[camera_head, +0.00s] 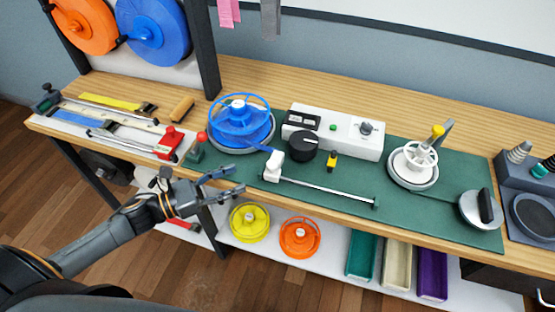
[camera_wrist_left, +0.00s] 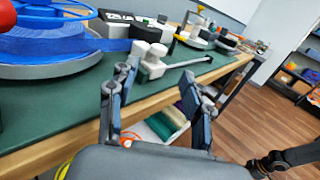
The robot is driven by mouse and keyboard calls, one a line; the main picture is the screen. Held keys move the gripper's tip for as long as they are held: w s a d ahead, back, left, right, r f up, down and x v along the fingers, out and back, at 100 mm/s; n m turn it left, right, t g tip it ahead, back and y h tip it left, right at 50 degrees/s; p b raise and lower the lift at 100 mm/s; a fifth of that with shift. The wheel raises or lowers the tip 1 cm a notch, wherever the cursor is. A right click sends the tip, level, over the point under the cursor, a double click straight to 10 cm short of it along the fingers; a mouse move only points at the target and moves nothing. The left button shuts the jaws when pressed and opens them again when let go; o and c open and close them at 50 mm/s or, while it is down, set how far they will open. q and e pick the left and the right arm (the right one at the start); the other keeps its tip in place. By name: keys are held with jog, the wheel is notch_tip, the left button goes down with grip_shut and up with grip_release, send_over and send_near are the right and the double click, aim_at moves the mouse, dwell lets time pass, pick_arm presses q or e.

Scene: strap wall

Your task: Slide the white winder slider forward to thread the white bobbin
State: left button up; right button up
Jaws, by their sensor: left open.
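The white winder slider (camera_head: 274,165) sits at the left end of a thin metal rail (camera_head: 325,190) on the green mat. A blue strap runs to it from the blue reel (camera_head: 240,122). The slider also shows in the left wrist view (camera_wrist_left: 150,58), beyond my fingers. The white bobbin (camera_head: 413,162) stands on a round grey base at the right, with a yellow-topped post. My left gripper (camera_head: 231,181) is open and empty at the bench's front edge, left of the slider and apart from it. Its fingers also show in the left wrist view (camera_wrist_left: 157,105). My right gripper is out of view.
A white control box (camera_head: 336,131) with a black knob stands behind the rail. A red-knobbed lever (camera_head: 200,140) and a red clamp (camera_head: 170,143) are on the left. A grey disc (camera_head: 481,209) with a black handle lies at the right. Reels and bins sit on the lower shelf.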

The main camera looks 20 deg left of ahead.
aim_at(272, 163)
pick_arm(q)
jog(key=x, duration=0.1)
jog(key=p+x, duration=0.1)
jog(key=x, duration=0.3)
jog(key=shift+a+r, duration=0.15)
jog(key=shift+r, duration=0.15)
jog(key=p+x, duration=0.1)
jog(key=x, duration=0.4)
jog(key=shift+f+p, duration=0.1)
jog(key=shift+p, duration=0.25)
jog(key=shift+x, duration=0.9)
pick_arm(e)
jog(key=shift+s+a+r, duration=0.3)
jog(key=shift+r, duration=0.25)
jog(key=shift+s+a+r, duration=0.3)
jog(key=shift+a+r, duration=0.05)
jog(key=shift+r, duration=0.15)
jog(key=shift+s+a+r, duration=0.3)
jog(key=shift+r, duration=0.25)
pick_arm(q)
jog(key=shift+f, duration=0.15)
grip_shut()
